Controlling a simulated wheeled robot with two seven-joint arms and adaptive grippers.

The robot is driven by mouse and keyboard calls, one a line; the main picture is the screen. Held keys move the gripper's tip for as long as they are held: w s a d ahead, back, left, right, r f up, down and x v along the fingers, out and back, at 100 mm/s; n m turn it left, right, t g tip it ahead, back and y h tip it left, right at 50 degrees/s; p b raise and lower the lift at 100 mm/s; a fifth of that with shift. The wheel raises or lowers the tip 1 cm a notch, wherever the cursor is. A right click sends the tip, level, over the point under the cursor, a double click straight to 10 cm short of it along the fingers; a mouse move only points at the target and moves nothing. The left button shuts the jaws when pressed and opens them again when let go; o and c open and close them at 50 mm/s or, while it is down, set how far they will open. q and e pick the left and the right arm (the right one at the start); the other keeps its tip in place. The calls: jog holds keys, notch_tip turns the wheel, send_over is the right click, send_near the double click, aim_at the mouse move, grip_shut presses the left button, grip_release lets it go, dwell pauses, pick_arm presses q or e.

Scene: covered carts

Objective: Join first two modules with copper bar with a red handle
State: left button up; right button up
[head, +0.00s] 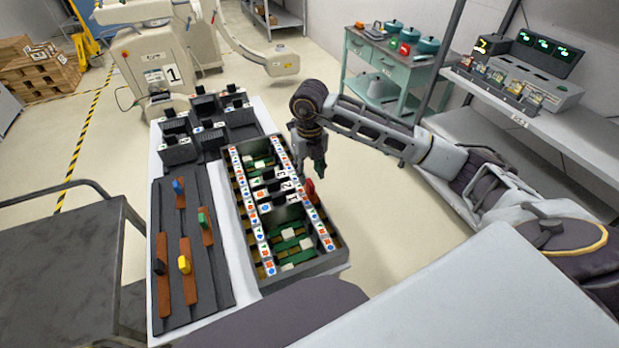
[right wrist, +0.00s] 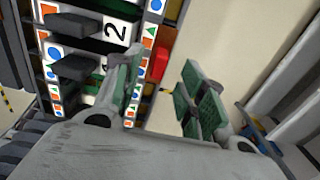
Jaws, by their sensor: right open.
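The module box (head: 327,243) has a dark frame with rows of coloured-symbol tiles and numbered labels; green boards and white blocks show inside. A red handle (head: 310,190) stands at the box's right edge, near the numbered labels. It also shows in the right wrist view (right wrist: 161,64), beside a tile strip. My right gripper (head: 314,164) is open and empty, pointing down just above and behind the red handle. In the right wrist view its green-padded fingers (right wrist: 163,92) are apart, with the red handle beyond the gap. My left gripper is out of view.
A dark tray (head: 213,285) left of the box holds copper bars with blue (head: 178,186), green (head: 202,220) and yellow (head: 184,264) handles. Black bins (head: 179,153) stand behind. A green cart (head: 364,52) and a shelf with a console (head: 535,75) are right. Floor right of the box is clear.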

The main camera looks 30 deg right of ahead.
notch_tip(320, 180, up, 7)
dwell(0.4)
jog(key=shift+f, duration=0.1)
dwell(0.8)
